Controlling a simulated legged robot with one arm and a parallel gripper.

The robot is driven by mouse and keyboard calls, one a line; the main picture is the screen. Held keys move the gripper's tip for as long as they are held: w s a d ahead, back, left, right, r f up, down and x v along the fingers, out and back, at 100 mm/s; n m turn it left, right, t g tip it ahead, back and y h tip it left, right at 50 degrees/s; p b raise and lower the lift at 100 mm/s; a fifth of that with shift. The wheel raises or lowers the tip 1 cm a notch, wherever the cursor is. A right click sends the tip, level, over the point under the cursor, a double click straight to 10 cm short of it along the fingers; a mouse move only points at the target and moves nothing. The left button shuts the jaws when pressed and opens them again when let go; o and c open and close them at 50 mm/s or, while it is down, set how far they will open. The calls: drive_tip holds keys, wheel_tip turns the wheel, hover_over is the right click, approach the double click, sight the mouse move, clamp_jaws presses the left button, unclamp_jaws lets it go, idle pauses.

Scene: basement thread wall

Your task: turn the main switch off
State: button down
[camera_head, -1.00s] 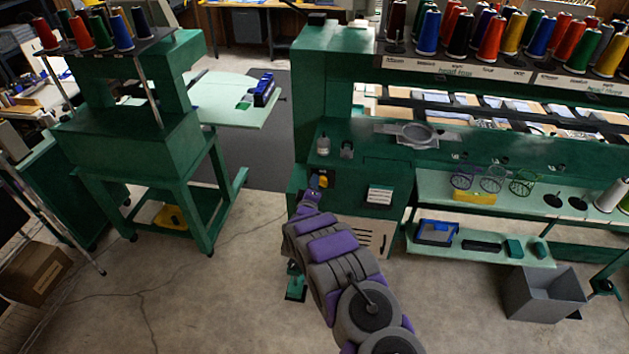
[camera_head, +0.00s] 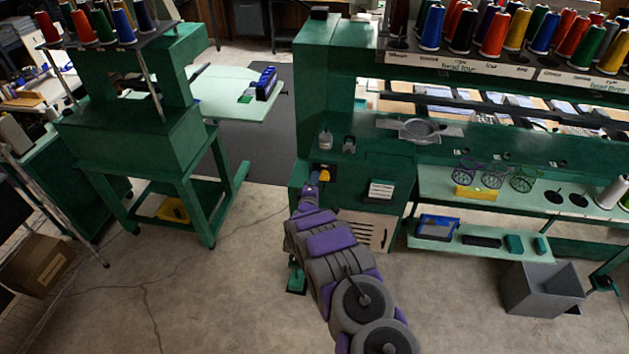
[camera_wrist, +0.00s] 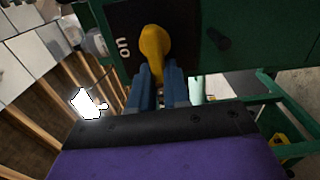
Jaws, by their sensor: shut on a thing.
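The main switch is a yellow knob (camera_wrist: 154,48) on a dark plate (camera_wrist: 125,22) in the wrist view. The word "on" is printed on the plate beside it, turned sideways in the picture. In the head view the knob (camera_head: 323,175) is small, on the left front of the big green machine. My gripper (camera_wrist: 158,75) has its blue fingers shut on the knob's lower part, one on each side. In the head view my gripper (camera_head: 312,186) reaches the knob from below, and its fingers are too small to make out.
The big green machine (camera_head: 318,80) carries several thread cones. A smaller green machine (camera_head: 135,135) stands at left. A grey bin (camera_head: 540,290) is on the floor at right. A dark peg (camera_wrist: 217,38) sticks out beside the knob. Bare floor (camera_head: 215,290) lies left of my arm.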

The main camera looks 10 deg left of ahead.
drive_tip(key=shift+s+f, duration=0.15)
drive_tip(key=shift+f, duration=0.35)
drive_tip(key=c, duration=1.1)
unclamp_jaws()
drive_tip(key=shift+r, duration=0.1)
drive_tip(key=shift+c, duration=0.2)
drive_tip(key=shift+o, duration=0.2)
drive_tip(key=shift+r, duration=0.15)
drive_tip(key=shift+r, duration=0.1)
drive_tip(key=s, duration=1.7)
drive_tip(key=shift+a+p, duration=0.35)
drive_tip(key=shift+p, duration=0.1)
